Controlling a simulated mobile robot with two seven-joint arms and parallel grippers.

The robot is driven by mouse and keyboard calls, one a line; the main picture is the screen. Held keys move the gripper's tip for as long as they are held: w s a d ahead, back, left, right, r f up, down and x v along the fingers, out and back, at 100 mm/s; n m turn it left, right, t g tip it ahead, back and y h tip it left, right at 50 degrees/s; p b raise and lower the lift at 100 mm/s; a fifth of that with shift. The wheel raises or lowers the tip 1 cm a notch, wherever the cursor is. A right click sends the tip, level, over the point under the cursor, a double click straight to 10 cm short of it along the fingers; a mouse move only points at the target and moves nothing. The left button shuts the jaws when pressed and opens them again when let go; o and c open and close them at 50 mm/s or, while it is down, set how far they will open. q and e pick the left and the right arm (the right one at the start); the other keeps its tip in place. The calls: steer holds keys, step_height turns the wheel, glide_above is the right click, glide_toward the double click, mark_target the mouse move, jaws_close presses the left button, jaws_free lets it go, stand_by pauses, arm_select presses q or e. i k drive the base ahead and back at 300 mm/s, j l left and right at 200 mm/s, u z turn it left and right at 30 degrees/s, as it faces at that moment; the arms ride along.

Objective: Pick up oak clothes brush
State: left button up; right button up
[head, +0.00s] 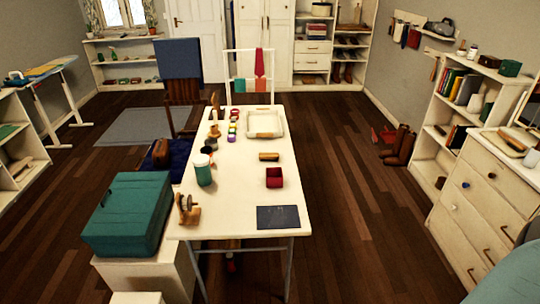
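A small oblong thing, brown-yellow on top with a dark underside, lies on the white table (240,190) right of its middle; it looks like the oak clothes brush (269,156), though it is small at this distance. It lies clear of its neighbours, between a pale tray (251,122) farther back and a dark red open box (274,178) nearer to me. Neither of my grippers shows in the head view.
A dark blue flat mat (278,217) lies at the table's near right. A green cylinder (203,170), a wooden spool stand (187,209) and several small items line its left side. A teal case (128,213) stands left. Dark wooden floor (345,200) is open right, before white drawers (485,205).

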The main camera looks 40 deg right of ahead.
mark_target(263, 156)
steer(key=i+l+u, duration=0.15)
steer(key=l+u, duration=0.15)
steer(key=l, duration=0.8)
steer(key=l+u, duration=0.3)
steer(key=l, duration=0.8)
steer(key=k+l+u, duration=0.1)
steer(key=l+u, duration=0.2)
steer(key=l, duration=0.8)
steer(key=l+u, duration=0.3)
steer(key=l, duration=0.8)
steer(key=i+l, duration=0.15)
steer(key=l, duration=0.15)
steer(key=i+l+u, duration=0.1)
steer(key=l, duration=0.2)
